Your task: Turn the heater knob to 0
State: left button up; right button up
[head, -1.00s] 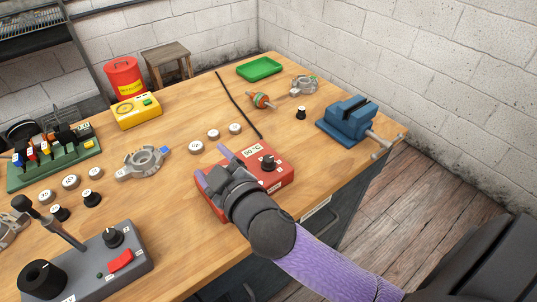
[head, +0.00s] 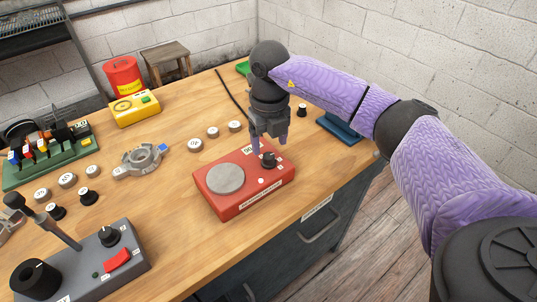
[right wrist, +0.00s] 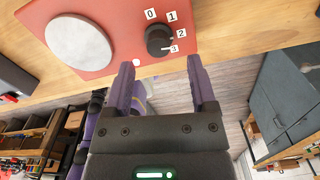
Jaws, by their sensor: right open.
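The heater (head: 245,192) is a red box with a round grey plate (head: 226,179) on its top. Its black knob (head: 268,160) stands at the right of the top. In the right wrist view the knob (right wrist: 157,39) has labels 0, 1, 2 and 3 around it, and its white mark seems to point at 3. My right gripper (head: 270,146) points down just above the knob, fingers apart. In the right wrist view the open gripper (right wrist: 160,64) has nothing between its fingers, and the knob lies beyond the tips. My left gripper is not in view.
A grey control box (head: 100,265) with a lever stands at the front left. A metal ring housing (head: 141,160) and several round weights lie left of the heater. A blue vise (head: 338,128) is partly hidden behind my right arm. The wood right of the heater is bare.

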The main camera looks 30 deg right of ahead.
aim_at(269, 155)
notch_tip(269, 155, down, 4)
jog(key=shift+r, duration=0.1)
jog(key=shift+c, duration=0.2)
grip_shut()
